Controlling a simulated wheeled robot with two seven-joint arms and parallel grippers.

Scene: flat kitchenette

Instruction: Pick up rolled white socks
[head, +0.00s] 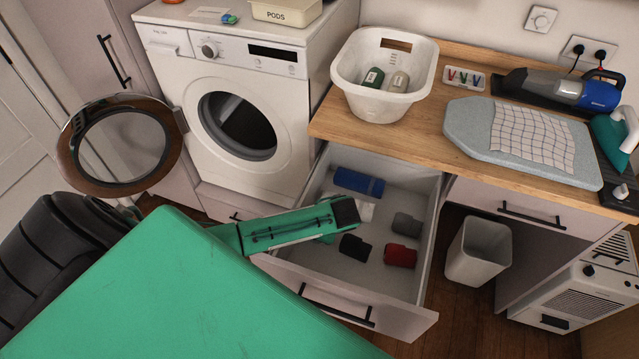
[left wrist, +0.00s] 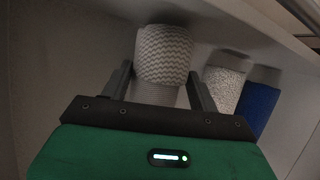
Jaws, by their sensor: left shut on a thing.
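The rolled white socks (left wrist: 164,52), pale with a grey zigzag knit, are between the two fingers of my left gripper (left wrist: 160,88) in the left wrist view. The fingers are shut on them. In the head view my left gripper (head: 350,212) reaches into the open drawer (head: 428,245), and a white bit of the socks (head: 367,211) shows just past its dark end. The rest of them is hidden behind the gripper. I cannot tell whether they touch the drawer floor. My right gripper is not in view.
The drawer also holds a blue roll (head: 358,182), a grey roll (head: 407,225), a black roll (head: 355,247) and a red roll (head: 400,256). A pale speckled roll (left wrist: 224,88) stands beside the socks. The washing machine's open door (head: 120,145) is at left; a laundry basket (head: 385,95) is on the worktop.

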